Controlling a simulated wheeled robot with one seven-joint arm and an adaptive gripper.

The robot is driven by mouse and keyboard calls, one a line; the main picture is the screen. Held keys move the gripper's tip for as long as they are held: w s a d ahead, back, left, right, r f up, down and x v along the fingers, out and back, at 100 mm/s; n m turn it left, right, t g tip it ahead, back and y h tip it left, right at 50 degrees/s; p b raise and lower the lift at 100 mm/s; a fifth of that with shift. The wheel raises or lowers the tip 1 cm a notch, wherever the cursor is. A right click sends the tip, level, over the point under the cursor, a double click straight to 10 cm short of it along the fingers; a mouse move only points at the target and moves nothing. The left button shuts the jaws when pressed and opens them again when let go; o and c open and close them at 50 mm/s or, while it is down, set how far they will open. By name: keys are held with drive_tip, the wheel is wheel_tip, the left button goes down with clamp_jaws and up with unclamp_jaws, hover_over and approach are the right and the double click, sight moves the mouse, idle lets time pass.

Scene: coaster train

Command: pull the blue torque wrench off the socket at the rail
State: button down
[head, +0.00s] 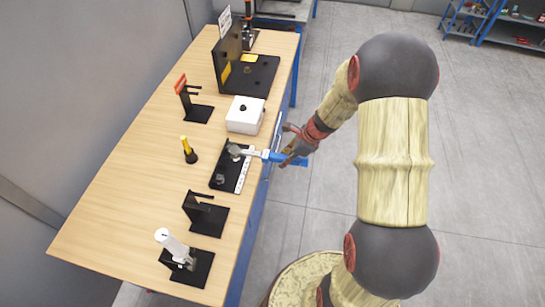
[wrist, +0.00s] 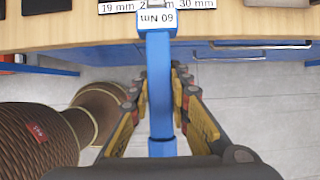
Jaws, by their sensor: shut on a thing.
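The blue torque wrench (head: 275,156) reaches out over the right edge of the table in the head view, its head end at the rail. In the wrist view the wrench's handle (wrist: 160,75) runs straight up the middle and carries a "60 Nm" label. My gripper (head: 297,146) is shut on the handle, with a finger on each side of it in the wrist view (wrist: 158,100). The rail (head: 244,172) is a white marked strip on a black base plate; the wrist view shows its size labels (wrist: 120,6). The wrench's contact with the socket is too small to make out.
The wooden table (head: 130,190) also bears a white box (head: 245,114), a yellow-handled tool (head: 188,150), a black stand (head: 204,214) and a white device on a stand (head: 174,244). Blue drawers lie under the table edge.

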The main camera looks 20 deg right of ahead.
drive_tip(key=shift+w+f, duration=0.1)
wheel_tip(320, 180, down, 4)
drive_tip(key=b, duration=0.4)
drive_tip(key=shift+f, duration=0.1)
drive_tip(key=shift+b, duration=0.3)
idle(0.6)
drive_tip(key=shift+f+b, duration=0.75)
drive_tip(key=shift+f, duration=0.3)
idle(0.5)
drive_tip(key=shift+w+a+p, duration=0.2)
drive_tip(key=shift+w+a, duration=0.45)
drive_tip(key=shift+a, duration=0.3)
drive_tip(key=shift+w+a+p, duration=0.15)
drive_tip(key=shift+w+a, duration=0.5)
drive_tip(key=shift+a, duration=0.25)
idle(0.6)
